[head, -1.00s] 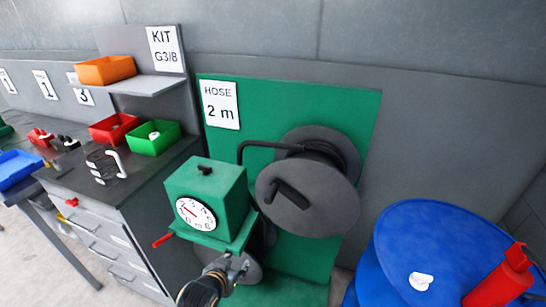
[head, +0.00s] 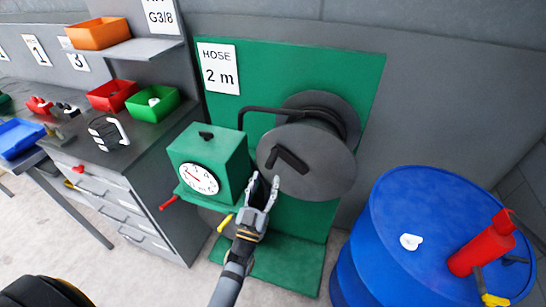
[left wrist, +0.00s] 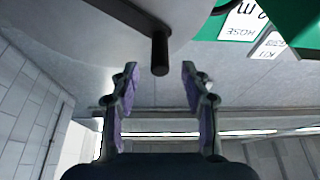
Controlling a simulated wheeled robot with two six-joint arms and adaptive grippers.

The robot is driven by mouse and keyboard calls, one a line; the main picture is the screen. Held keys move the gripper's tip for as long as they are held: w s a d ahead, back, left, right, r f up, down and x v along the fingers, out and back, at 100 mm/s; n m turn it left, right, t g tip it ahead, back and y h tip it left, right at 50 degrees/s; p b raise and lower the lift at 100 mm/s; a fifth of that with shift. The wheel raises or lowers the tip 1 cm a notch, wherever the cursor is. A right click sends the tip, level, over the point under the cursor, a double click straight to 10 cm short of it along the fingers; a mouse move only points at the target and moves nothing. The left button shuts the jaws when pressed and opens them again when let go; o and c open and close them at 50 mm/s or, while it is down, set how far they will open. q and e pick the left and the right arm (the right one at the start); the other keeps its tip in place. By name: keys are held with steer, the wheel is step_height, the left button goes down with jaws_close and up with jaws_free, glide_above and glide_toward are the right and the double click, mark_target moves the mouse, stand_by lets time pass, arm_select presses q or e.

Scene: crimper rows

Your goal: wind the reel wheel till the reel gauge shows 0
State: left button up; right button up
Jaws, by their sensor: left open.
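The reel wheel (head: 328,172) is a grey disc on the green hose stand, with a dark handle peg (head: 290,159) jutting from its face. The reel gauge (head: 199,179) is a white round dial with a red needle on a green box left of the wheel; its exact reading is too small to tell. My left gripper (head: 264,186) is open just below and left of the peg. In the left wrist view the peg (left wrist: 160,52) points toward the gap between the open fingers (left wrist: 156,88), apart from both pads. My right gripper is not in view.
A green board (head: 365,85) with a "HOSE 2 m" sign stands behind the reel. A blue drum (head: 385,235) with a red part on top stands at right. A grey drawer bench (head: 150,170) with red and green bins is at left.

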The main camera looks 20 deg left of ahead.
mark_target(275, 149)
arm_select(q)
steer(key=b+x, duration=0.1)
steer(key=x, duration=0.7)
steer(key=shift+w+r+b, duration=0.1)
steer(key=shift+w+b, duration=0.2)
steer(key=shift+w, duration=0.05)
steer(key=shift+s, duration=0.1)
jaws_close()
